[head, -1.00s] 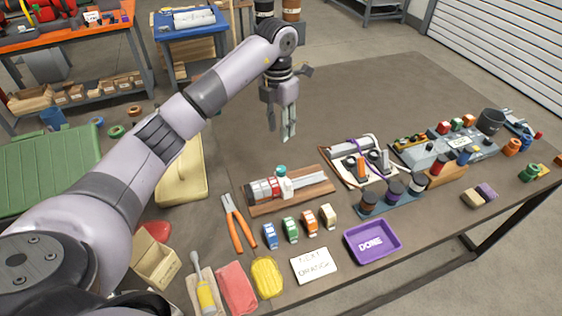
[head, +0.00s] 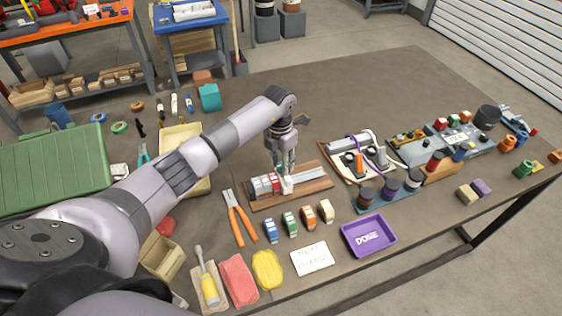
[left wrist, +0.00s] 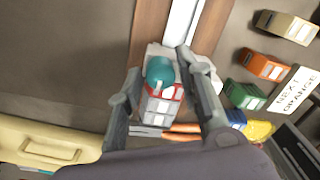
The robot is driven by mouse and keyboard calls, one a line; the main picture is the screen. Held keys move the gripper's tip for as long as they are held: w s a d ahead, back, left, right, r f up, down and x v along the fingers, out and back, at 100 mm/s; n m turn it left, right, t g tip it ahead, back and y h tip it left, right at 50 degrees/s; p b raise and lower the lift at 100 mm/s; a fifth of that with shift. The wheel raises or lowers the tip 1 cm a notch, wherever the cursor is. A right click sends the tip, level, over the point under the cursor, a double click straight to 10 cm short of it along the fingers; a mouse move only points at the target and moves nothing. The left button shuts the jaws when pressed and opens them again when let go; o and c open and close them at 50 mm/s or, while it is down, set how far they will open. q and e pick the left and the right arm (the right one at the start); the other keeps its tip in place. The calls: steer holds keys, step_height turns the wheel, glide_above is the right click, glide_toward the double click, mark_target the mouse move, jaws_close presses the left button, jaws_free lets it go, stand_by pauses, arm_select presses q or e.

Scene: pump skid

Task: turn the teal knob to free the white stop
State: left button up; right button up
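The teal knob (left wrist: 160,72) sits on top of the white stop (head: 287,187), which stands on a metal rail (head: 309,176) fixed to a wooden board (head: 318,188). In the head view my gripper mostly hides the knob. Red, white and grey blocks (head: 263,186) stand on the rail against the stop's left side. My left gripper (head: 284,164) points down over the stop. In the left wrist view its fingers (left wrist: 158,62) are apart, one on each side of the knob, with small gaps visible. My right gripper is not in view.
Orange-handled pliers (head: 241,220) lie left of the board. Several coloured blocks (head: 291,224) stand in front, with a white card (head: 312,258) and purple tray (head: 369,235) nearer the edge. A cable-tied unit (head: 356,156) lies right. The table behind is clear.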

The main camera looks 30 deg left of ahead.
arm_select(q)
steer(key=shift+c, duration=1)
jaws_close()
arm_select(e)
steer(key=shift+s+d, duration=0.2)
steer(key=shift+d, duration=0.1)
arm_select(q)
steer(key=shift+n, duration=0.3)
steer(key=n, duration=1.1)
steer(key=shift+r, duration=0.1)
steer(key=n+p, duration=0.1)
steer(key=n, duration=0.5)
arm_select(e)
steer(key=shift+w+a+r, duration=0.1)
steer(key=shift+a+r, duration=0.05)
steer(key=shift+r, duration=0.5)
arm_select(q)
steer(key=shift+n, duration=0.3)
